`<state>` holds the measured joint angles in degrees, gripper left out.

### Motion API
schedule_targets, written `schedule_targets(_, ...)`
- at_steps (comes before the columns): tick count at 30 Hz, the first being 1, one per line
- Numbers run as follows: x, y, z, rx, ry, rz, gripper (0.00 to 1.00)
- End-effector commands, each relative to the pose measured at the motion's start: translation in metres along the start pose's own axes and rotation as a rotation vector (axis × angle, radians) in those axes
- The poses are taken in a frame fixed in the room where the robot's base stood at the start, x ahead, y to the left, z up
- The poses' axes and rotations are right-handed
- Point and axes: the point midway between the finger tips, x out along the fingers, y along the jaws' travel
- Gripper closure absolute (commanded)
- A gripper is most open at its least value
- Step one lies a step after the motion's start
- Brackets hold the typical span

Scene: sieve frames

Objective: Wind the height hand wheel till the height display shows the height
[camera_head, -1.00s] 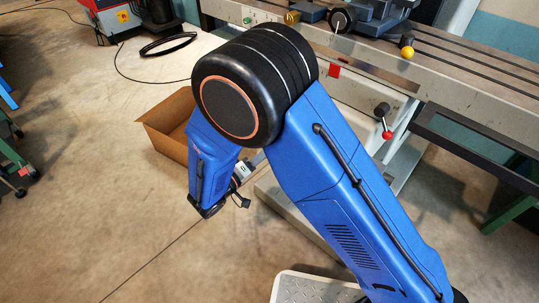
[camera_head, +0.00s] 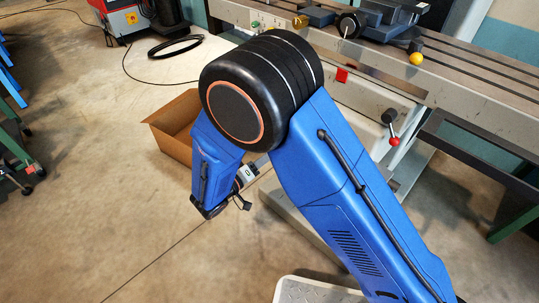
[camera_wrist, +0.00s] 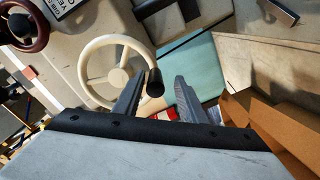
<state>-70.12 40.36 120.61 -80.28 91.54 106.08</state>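A cream hand wheel (camera_wrist: 88,57) with spokes stands ahead in the wrist view, left of centre. Its dark handle (camera_wrist: 154,83) points toward my gripper. My gripper (camera_wrist: 159,80) is open, with the handle lying between its two ribbed fingers in the picture, close to the left one. I cannot tell whether a finger touches it. A dark red wheel (camera_wrist: 40,27) shows at the upper left of the wrist view. I cannot tell from any label which wheel sets the height. No readable height display shows. In the head view my arm hides the wheels and gripper fingers.
An open cardboard box (camera_head: 172,135) stands on the floor beside my forearm, and also at the right of the wrist view (camera_wrist: 285,135). The machine table (camera_head: 470,80) and a red-knobbed lever (camera_head: 393,141) are at the right. The floor at left is largely clear.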

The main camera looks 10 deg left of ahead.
Motion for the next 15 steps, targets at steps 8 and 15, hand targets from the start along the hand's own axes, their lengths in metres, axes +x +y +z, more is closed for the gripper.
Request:
schedule_targets(8, -0.002, 0.002, -0.001, 0.002, 0.000, 0.003, 0.62)
schedule_targets(15, -0.031, 0.002, -0.002, 0.002, 0.003, 0.002, 0.62)
